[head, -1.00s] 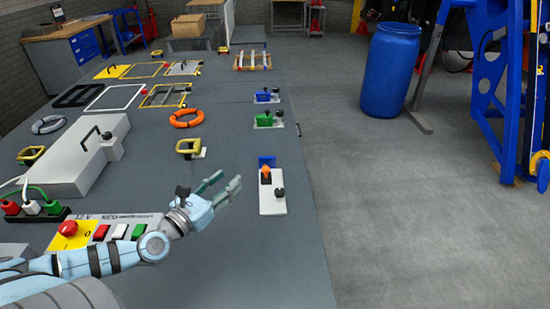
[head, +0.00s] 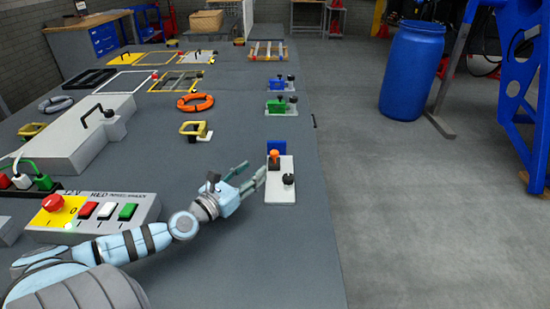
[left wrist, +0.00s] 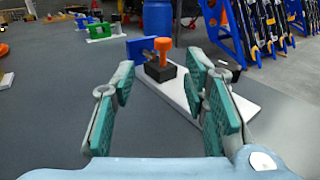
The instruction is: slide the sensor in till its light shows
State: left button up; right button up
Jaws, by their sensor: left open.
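The sensor (head: 275,156) has an orange top and sits on a white plate (head: 282,192) near the bench's right edge, beside a blue upright bracket (head: 273,146). In the left wrist view the sensor (left wrist: 163,46) is an orange cylinder with a wider cap, standing on a black block (left wrist: 160,71). The blue bracket (left wrist: 139,49) is just left of it. No lit sensor light can be made out. My left gripper (head: 252,173) is open and empty, just left of the plate, its fingers pointing at the sensor. My right gripper is not in view.
A black knob (head: 288,180) stands on the same plate. Green (head: 277,105) and blue (head: 277,84) units sit farther back. A control box with a red button (head: 53,203) is left of my arm.

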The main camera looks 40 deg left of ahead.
aim_at(272, 156)
pick_arm(q)
jog(key=w+p, duration=0.1)
jog(key=w, duration=0.1)
jog(key=w+r+p, duration=0.1)
jog(key=w, duration=0.2)
jog(key=shift+r, duration=0.15)
jog(key=w, duration=0.3)
jog(key=w+f+p, duration=0.1)
jog(key=w, duration=0.1)
jog(key=shift+w+d, duration=0.1)
jog(key=shift+w, duration=0.1)
grip_shut()
